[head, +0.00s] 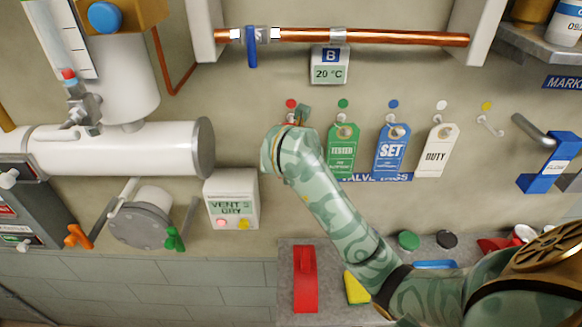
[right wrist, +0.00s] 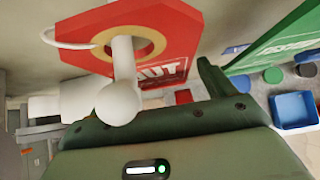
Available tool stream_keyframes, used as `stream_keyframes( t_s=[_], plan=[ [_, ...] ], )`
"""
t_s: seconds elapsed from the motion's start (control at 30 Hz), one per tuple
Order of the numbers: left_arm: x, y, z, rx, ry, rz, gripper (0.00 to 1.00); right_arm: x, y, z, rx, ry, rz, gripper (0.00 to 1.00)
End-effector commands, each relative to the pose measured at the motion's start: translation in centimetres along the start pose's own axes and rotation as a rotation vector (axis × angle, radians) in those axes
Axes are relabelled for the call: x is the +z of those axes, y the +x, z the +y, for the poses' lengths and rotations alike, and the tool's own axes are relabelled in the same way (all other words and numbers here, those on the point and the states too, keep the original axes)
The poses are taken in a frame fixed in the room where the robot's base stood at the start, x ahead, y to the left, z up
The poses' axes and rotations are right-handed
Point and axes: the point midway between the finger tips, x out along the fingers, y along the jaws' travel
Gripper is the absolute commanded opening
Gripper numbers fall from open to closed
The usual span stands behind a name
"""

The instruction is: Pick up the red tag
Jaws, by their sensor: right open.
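The red tag (right wrist: 178,42) fills the upper middle of the right wrist view. It has a brass-coloured ring around its hole and white lettering partly hidden. It hangs on a white peg with a round knob (right wrist: 118,102). My right gripper (right wrist: 150,112) is open close below and in front of the tag, with one finger rising to the right of it; I cannot tell whether they touch. In the head view my right gripper (head: 302,116) is at the wall under the red dot (head: 291,103), and my arm hides the tag there. My left gripper is out of view.
A green tag (head: 343,148), a blue tag (head: 391,150) and a white tag (head: 437,150) hang to the right. A copper pipe (head: 400,37) runs above. A vent box (head: 232,199) is at lower left. The bench (head: 285,262) below holds a red item (head: 305,280).

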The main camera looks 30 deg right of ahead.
Motion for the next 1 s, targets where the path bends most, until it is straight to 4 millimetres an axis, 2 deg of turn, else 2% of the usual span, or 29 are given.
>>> stream_keyframes(
  t_s=[0.17,0.33,0.37,0.67,0.87,1.0],
  plan=[
    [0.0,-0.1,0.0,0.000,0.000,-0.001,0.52,0.1,-0.1,0.0,0.000,0.000,-0.001,0.82],
    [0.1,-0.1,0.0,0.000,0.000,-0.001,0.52,0.1,-0.1,0.0,0.000,0.000,0.000,0.37],
    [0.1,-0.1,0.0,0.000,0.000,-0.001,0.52,0.1,-0.1,0.0,0.000,0.000,0.000,0.34],
    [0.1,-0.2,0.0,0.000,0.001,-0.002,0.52,0.1,-0.2,0.0,0.001,0.000,0.000,0.34],
    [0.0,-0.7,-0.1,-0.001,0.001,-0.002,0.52,1.4,-1.4,0.1,0.003,0.002,-0.002,0.34],
    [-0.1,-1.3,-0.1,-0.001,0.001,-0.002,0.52,-0.7,-3.2,0.1,0.003,-0.002,0.000,0.34]
  ],
)
